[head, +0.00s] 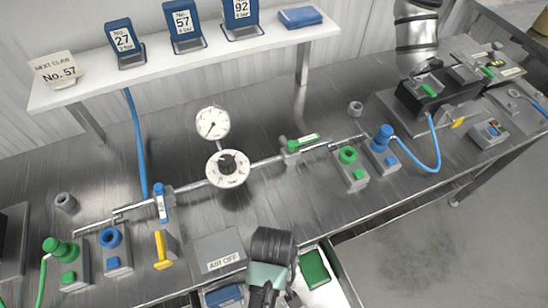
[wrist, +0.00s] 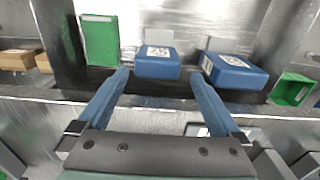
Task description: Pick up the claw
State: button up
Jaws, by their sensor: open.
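My gripper (wrist: 161,78) is open, its two blue fingers spread apart in the wrist view. A blue block with a white printed label (wrist: 158,63) lies just beyond and between the fingertips, with nothing held. A second labelled blue block (wrist: 236,70) lies to its right. I cannot tell for certain which thing is the claw. A card on the shelf reads "NEXT CLAW No. 57" (head: 57,71), and one of the blue numbered stands reads "No. 57" (head: 184,27). In the head view my arm hangs over the front edge and hides the fingertips.
A green block (head: 314,268) lies in an open drawer at the bench front. Green pieces flank the blue blocks in the wrist view, left (wrist: 100,40) and right (wrist: 291,88).

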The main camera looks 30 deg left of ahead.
jog(key=shift+w+d+f, duration=0.1)
jog(key=shift+d+f, duration=0.05)
jog(key=shift+f, duration=3.05)
jog(key=shift+r, duration=0.1)
grip_shut()
